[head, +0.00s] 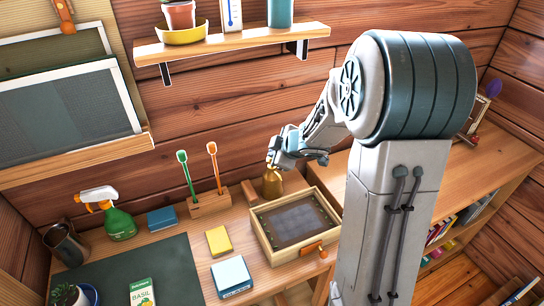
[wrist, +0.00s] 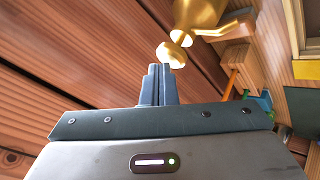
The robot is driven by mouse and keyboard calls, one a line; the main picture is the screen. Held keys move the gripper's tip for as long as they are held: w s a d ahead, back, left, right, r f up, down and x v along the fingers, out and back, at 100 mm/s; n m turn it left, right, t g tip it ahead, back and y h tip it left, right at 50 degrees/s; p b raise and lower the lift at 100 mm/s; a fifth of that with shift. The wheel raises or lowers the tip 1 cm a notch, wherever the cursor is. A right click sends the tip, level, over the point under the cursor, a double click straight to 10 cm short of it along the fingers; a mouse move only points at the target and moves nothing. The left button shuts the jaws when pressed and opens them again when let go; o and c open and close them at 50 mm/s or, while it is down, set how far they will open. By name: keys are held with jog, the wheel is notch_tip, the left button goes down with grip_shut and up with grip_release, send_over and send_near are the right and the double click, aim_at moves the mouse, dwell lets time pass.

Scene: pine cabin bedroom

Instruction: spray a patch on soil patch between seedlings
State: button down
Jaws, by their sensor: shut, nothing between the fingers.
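A brass mister (head: 272,184) stands on the desk behind the wooden tray, and my gripper (head: 277,158) is at its top. In the wrist view my gripper (wrist: 158,80) is shut and empty, its fingertips close to a round brass knob on the mister (wrist: 200,15). I cannot tell whether they touch. The wooden tray (head: 262,243) holds a dark grey panel or soil surface with small spots along its edges; I cannot make out seedlings. A green spray bottle (head: 119,224) with an orange and white head stands at the left of the desk.
A wooden holder (head: 208,201) with green and orange sticks stands left of the mister. Blue and yellow boxes, a dark mat (head: 150,268), a basil packet (head: 141,292) and a metal jug (head: 66,244) are on the desk. A shelf (head: 230,43) hangs above.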

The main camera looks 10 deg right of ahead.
jog(key=shift+f, duration=0.2)
jog(key=shift+r, duration=0.15)
jog(key=shift+r+p, duration=0.6)
jog(key=shift+p, duration=0.25)
jog(key=shift+r, duration=0.1)
notch_tip(320, 180, up, 6)
jog(key=p, duration=0.6)
jog(key=shift+p, duration=0.35)
dwell(1.9)
